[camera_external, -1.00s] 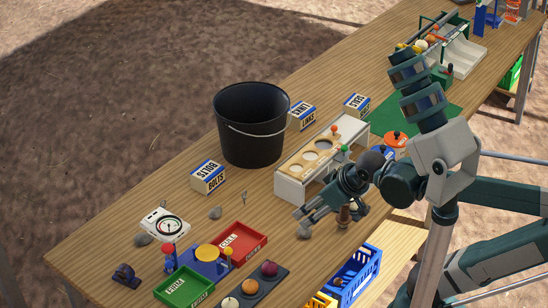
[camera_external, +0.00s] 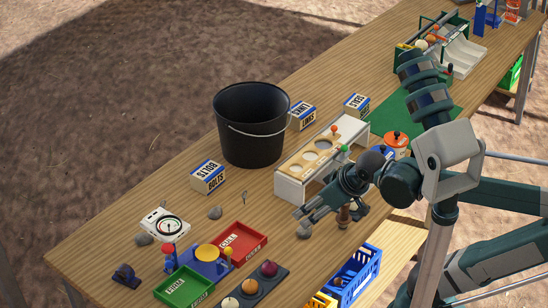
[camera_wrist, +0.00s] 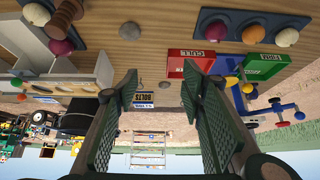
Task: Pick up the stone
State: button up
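Several grey stones lie on the wooden table in the external view. One stone (camera_external: 304,233) is just below my gripper (camera_external: 300,214), another stone (camera_external: 215,213) is left of it near the bolts box, and a third stone (camera_external: 143,239) is beside the dial scale. My gripper is above the table, in front of the white rack, with nothing held. In the wrist view my gripper (camera_wrist: 160,88) shows two fingers wide apart with an empty gap. I cannot tell which stone is the one meant.
The red CULL tray (camera_external: 239,241) and green FIRM tray (camera_external: 184,286) are at the front left. A black bucket (camera_external: 252,145) stands behind, left of the white rack (camera_external: 291,187). A dark holder (camera_external: 253,288) with round items is at the front edge. Table around the stones is mostly clear.

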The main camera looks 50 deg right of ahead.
jog(key=shift+o, duration=0.8)
jog(key=shift+w+d+f+m+g+p, duration=1.35)
jog(key=shift+m+p, duration=0.5)
jog(key=shift+m, duration=1.6)
jog(key=shift+w+d+f+m+g+p, duration=1.15)
jog(key=shift+f+m+p, duration=0.6)
jog(key=shift+m, duration=1.75)
jog(key=shift+w+d+f+m+g+p, duration=1.25)
jog(key=shift+m+p, duration=0.75)
jog(key=shift+m, duration=1.45)
jog(key=shift+s+d+f, duration=0.15)
jog(key=shift+s, duration=0.05)
jog(key=shift+f+b, duration=0.35)
jog(key=shift+f, duration=0.85)
jog(key=shift+f, duration=0.1)
